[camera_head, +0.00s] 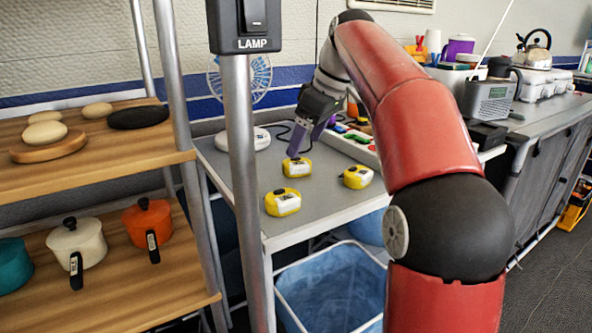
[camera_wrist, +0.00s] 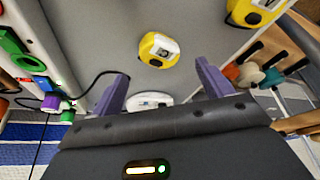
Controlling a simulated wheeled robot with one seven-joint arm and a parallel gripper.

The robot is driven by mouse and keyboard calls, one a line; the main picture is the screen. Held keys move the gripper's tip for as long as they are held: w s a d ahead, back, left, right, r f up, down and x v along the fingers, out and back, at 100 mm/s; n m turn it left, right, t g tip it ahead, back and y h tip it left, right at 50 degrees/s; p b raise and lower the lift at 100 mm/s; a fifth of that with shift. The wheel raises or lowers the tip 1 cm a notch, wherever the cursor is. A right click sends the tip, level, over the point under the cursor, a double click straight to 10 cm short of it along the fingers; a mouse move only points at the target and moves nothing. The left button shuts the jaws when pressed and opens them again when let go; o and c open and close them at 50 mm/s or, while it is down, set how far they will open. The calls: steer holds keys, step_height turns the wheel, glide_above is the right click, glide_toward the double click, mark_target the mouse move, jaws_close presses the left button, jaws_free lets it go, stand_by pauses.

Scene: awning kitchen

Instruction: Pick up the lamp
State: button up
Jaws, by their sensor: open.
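I cannot tell for sure which thing is the lamp. A dark switch box (camera_head: 243,24) marked LAMP is on the metal post in front. A round white base (camera_head: 258,139) with a dark cord stands at the back of the grey table (camera_head: 225,172); in the wrist view a white round thing (camera_wrist: 148,101) shows partly behind my gripper. My gripper (camera_head: 296,149) is open, its purple fingers pointing down above the table's back part. In the wrist view the two fingers (camera_wrist: 160,78) are apart, with nothing held between them.
Yellow-and-white objects (camera_head: 297,167) lie on the table, one (camera_wrist: 159,50) beyond my fingertips. A white tray (camera_head: 352,148) of coloured things is at the right. A blue-lined bin (camera_head: 335,290) stands below. Wooden shelves (camera_head: 100,280) with pots are at left.

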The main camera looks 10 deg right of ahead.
mark_target(297, 161)
steer(key=b+x, duration=0.1)
steer(key=x, duration=0.4)
steer(key=shift+s+f, duration=0.1)
steer(key=c, duration=1)
step_height(297, 161, up, 10)
steer(key=p, duration=0.4)
